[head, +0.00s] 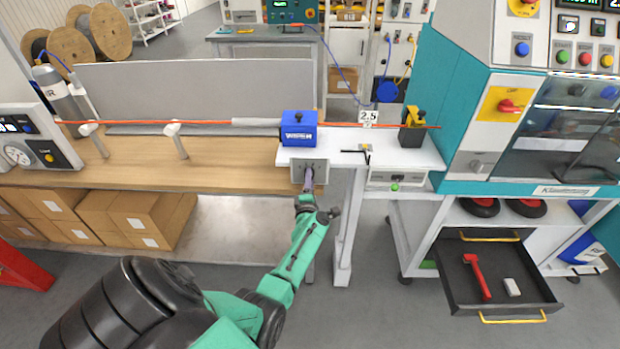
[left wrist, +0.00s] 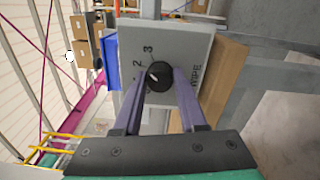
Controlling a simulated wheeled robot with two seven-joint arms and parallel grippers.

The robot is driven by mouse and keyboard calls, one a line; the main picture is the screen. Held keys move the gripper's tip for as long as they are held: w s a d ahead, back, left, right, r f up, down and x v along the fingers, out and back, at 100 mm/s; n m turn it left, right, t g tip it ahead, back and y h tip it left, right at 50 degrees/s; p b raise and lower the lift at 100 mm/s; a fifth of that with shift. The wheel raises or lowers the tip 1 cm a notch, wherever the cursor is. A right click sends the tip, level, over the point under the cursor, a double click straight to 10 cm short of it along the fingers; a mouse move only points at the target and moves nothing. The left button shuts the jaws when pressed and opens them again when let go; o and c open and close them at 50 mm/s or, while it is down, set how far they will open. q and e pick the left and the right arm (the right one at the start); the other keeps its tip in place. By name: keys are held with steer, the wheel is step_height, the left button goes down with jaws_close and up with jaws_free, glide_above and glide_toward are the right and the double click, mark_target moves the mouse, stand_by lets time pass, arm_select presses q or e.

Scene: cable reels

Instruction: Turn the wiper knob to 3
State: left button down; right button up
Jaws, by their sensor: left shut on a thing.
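The wiper knob (left wrist: 159,75) is small, round and black, on a light grey panel (left wrist: 192,50) with the printed numbers 2 and 3 and part of the word WIPE. A short pale mark shows on the knob, but I cannot tell exactly which number it points at. My left gripper (left wrist: 158,82) has its two purple fingers on either side of the knob, shut on it. In the head view the panel (head: 322,172) hangs at the bench front below the blue wiper box (head: 298,129), and my left gripper (head: 309,179) is against it, hiding the knob. My right gripper is not in view.
An orange cable (head: 190,123) runs above the wooden bench (head: 230,165) through the blue box to a yellow-black clamp (head: 412,128). Cardboard boxes (head: 145,215) sit below. At right an open drawer (head: 455,285) holds a red tool (head: 477,277).

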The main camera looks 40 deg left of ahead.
arm_select(q)
steer(key=shift+f+m+p, duration=0.25)
steer(key=shift+m+p, duration=0.05)
steer(key=shift+m, duration=1.5)
steer(key=shift+c, duration=2.3)
jaws_free()
steer(key=shift+r, duration=0.1)
steer(key=shift+s, duration=0.1)
